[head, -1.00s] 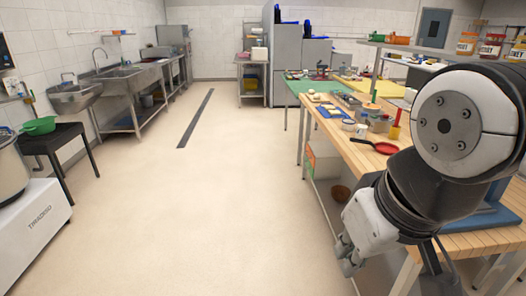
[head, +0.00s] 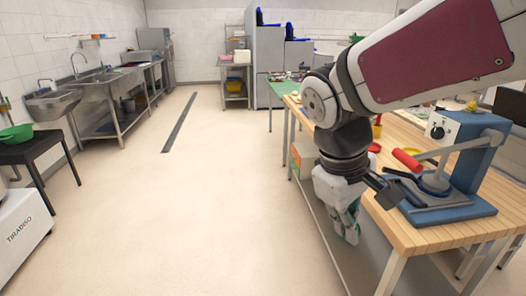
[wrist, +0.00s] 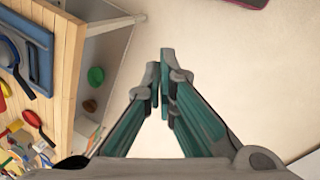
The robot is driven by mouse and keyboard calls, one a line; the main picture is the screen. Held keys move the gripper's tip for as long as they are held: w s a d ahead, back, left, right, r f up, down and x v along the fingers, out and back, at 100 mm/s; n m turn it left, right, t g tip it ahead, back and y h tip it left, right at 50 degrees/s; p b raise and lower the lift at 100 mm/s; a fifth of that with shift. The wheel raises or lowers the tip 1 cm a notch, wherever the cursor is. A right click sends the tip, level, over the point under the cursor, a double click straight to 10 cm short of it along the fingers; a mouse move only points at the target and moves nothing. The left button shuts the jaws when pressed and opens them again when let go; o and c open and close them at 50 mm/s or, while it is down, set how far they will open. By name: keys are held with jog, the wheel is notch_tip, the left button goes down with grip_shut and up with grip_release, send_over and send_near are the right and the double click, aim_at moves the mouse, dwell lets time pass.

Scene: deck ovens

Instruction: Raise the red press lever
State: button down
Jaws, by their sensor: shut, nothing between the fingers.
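The blue press (head: 475,165) stands on the near end of the wooden table in the head view. Its red lever handle (head: 407,160) points left on a grey arm, low above the round press plate and close to level. My gripper (head: 352,236) hangs beyond the table's left edge, below and left of the handle, pointing down and apart from it. In the wrist view my gripper (wrist: 168,62) has its fingers together with nothing between them, over the floor. Part of the blue press base (wrist: 38,55) shows there at upper left; the red handle is not clear there.
The wooden table (head: 430,236) has a bare strip in front of the press. A red pan (wrist: 33,118) and small items lie farther along it. A shelf under the table holds a green bowl (wrist: 96,75). The floor (head: 190,220) to the left is clear.

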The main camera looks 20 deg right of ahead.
jog(key=w+d+f+n+g+h, duration=0.2)
jog(key=w+d+f+n+h, duration=0.4)
jog(key=w+d, duration=0.3)
jog(key=w+d+f+n+g+h, duration=0.2)
jog(key=w+d+f+n+h, duration=0.3)
jog(key=w+d+n+h, duration=0.2)
jog(key=w+d+h, duration=0.2)
jog(key=w+d, duration=0.1)
jog(key=d, duration=0.1)
jog(key=shift+d+f+h, duration=0.3)
jog(key=shift+d+f, duration=0.05)
jog(key=shift+w+g, duration=0.1)
jog(key=shift+g, duration=0.2)
jog(key=s+d+r+p, duration=0.2)
jog(key=d+r, duration=0.3)
jog(key=d, duration=0.5)
jog(key=shift+s+d+p, duration=0.15)
jog(key=shift+s+p, duration=0.1)
jog(key=shift+p, duration=0.25)
